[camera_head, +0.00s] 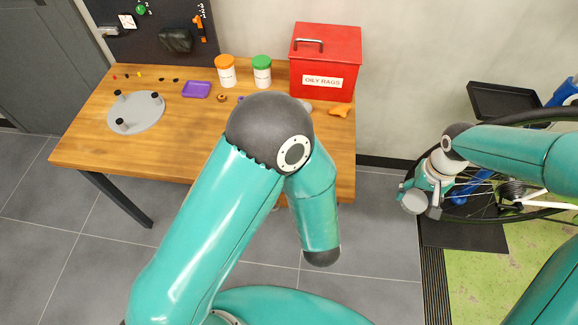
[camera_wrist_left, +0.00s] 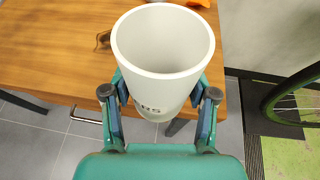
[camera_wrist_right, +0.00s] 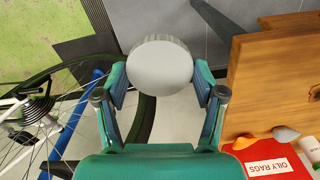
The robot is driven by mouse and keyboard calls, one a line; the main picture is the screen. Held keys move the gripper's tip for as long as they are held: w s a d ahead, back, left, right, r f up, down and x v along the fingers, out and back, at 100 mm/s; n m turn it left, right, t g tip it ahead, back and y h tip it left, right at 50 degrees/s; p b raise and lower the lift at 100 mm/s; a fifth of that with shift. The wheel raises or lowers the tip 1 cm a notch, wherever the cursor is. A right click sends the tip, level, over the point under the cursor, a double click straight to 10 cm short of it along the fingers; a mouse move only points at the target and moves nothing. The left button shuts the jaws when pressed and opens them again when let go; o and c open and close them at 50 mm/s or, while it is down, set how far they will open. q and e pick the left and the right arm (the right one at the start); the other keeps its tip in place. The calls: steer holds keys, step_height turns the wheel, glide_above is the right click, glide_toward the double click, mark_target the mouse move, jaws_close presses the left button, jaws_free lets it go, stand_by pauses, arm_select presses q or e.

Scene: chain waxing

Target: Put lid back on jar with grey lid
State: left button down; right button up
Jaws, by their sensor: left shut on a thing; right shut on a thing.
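The open white jar (camera_wrist_left: 165,88) is between the fingers of my left gripper (camera_wrist_left: 161,98) in the left wrist view. Its mouth faces the camera, its inside looks empty, and dark letters show partly on its side. My left gripper is shut on it; in the head view my own arm hides both. The round grey lid (camera_wrist_right: 160,68) is held in my right gripper (camera_wrist_right: 161,90), which is shut on it. In the head view the lid (camera_head: 414,202) and right gripper (camera_head: 428,190) are at the right, off the table's right side, apart from the jar.
The wooden table (camera_head: 120,140) carries a grey round plate (camera_head: 137,118), a purple tray (camera_head: 196,90), jars with orange (camera_head: 226,75) and green lids (camera_head: 262,75), and a red oily-rags box (camera_head: 325,60). A bicycle wheel (camera_head: 500,190) is beside my right gripper.

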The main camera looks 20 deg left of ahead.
arm_select(q)
steer(key=shift+w+d+f+m+t+h, duration=0.15)
steer(key=shift+d+m+t+h, duration=0.25)
steer(key=shift+d, duration=0.5)
arm_select(e)
steer(key=shift+a, duration=0.1)
steer(key=a+r+m, duration=0.6)
steer(key=a+r, duration=0.1)
steer(key=a, duration=0.4)
steer(key=a+r+m, duration=0.6)
steer(key=a+r, duration=0.2)
steer(key=a, duration=0.4)
steer(key=shift+s+a+r, duration=0.2)
steer(key=shift+s+a, duration=0.1)
steer(key=shift+s, duration=0.15)
steer(key=shift+f, duration=2)
steer(key=shift+s+a, duration=0.1)
